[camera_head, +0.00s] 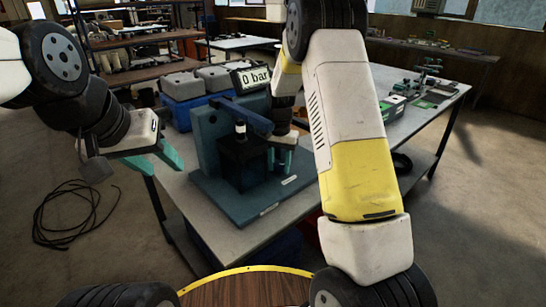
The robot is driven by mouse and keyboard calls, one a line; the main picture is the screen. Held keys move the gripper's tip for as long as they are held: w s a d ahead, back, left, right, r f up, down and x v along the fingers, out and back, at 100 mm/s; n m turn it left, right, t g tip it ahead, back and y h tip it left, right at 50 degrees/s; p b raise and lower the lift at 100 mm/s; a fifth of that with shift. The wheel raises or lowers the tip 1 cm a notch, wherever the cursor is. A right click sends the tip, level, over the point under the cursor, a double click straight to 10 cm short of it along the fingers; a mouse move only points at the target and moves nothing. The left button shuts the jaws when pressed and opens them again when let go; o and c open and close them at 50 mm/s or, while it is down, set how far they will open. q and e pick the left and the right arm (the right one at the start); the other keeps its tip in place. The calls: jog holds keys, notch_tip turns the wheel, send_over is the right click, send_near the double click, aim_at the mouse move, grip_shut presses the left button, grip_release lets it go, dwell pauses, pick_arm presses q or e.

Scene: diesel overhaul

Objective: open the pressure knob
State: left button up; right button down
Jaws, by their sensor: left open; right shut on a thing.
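The blue-green pressure test stand (208,137) is on the metal table. Its display (256,78) reads 0 bar. A blue lever (240,115) slopes across its top, and a dark block (240,160) sits in its middle. My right gripper (280,160), with teal fingers, is at the right side of the stand, low beside the block. It is shut on a small part there, apparently the pressure knob, which the fingers hide. My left gripper (160,160) is open and empty, left of the stand, over the table's left edge.
Blue and grey boxes (183,86) stand behind the test stand. A green-and-white box (392,106) and small parts lie on the right of the table (222,242). My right arm covers the table's middle. A black cable (75,212) lies on the floor at left.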

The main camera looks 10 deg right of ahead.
aim_at(280, 164)
jog(key=c, duration=0.9)
grip_release()
notch_tip(280, 164, up, 8)
jog(key=shift+f, duration=0.1)
